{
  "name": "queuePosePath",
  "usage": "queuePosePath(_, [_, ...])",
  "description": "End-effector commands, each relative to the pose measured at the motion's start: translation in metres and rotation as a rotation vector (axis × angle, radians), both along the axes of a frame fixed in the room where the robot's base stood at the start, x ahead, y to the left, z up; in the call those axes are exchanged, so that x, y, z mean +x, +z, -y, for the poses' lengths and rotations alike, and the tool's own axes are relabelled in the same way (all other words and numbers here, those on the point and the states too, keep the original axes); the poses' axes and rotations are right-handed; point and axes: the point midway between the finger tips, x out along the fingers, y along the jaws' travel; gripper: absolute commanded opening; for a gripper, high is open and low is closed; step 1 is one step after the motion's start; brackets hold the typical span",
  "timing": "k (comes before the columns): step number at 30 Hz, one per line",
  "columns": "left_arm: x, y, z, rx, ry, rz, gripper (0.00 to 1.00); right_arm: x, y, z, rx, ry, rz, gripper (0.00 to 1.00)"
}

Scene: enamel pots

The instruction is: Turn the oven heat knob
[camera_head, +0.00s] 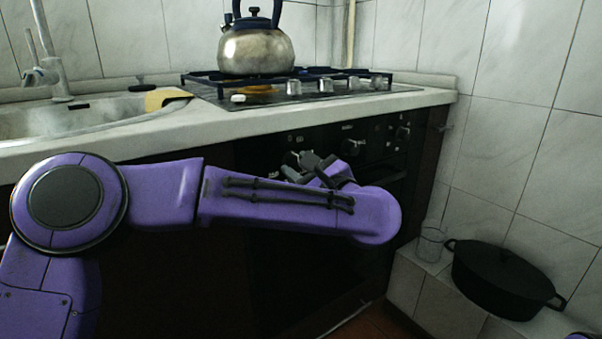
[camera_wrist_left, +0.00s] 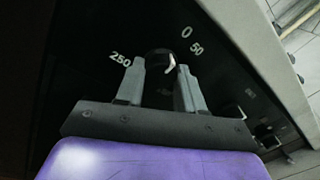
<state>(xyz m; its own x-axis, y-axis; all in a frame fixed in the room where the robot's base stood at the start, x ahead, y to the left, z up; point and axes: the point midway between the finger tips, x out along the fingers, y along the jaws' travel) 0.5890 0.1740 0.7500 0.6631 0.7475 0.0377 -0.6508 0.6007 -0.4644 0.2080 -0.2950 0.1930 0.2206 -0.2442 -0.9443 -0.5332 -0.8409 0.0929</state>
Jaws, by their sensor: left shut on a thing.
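The oven heat knob (camera_wrist_left: 159,60) is a dark round knob on the black oven panel, with a pale mark on its edge. It sits between the two grey fingers of my left gripper (camera_wrist_left: 160,82) in the left wrist view. The numbers 250, 0 and 50 show around it. The gripper is shut on the knob. In the head view my left gripper (camera_head: 308,160) reaches the oven (camera_head: 290,255) front, and its own arm partly covers it. The knob itself is hard to make out there. My right gripper is not in view.
Further oven knobs (camera_head: 352,147) sit to the right on the panel. A kettle (camera_head: 257,50) stands on the hob (camera_head: 215,90) above, with stove knobs along its front. The counter edge (camera_head: 220,122) overhangs the panel. A black pot (camera_head: 503,278) and a glass (camera_head: 430,244) stand at right.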

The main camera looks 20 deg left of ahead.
Motion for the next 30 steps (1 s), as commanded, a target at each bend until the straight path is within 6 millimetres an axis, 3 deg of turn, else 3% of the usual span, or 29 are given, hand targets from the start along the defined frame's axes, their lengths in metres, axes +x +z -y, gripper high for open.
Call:
queuePosePath(8, [0.000,0.001,0.000,-0.002,-0.001,0.003,0.07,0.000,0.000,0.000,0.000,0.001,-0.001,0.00])
queuePosePath(9, [0.000,0.001,0.000,-0.002,-0.001,0.003,0.47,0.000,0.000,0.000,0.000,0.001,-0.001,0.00])
queuePosePath(11, [0.000,0.001,0.000,-0.002,-0.001,0.003,0.62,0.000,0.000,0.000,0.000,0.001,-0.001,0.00])
queuePosePath(20, [-0.002,0.001,0.002,0.000,-0.001,0.001,0.62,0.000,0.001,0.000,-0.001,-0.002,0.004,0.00])
queuePosePath(30, [-0.049,0.001,0.056,0.003,-0.003,0.003,0.62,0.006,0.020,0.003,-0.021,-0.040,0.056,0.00])
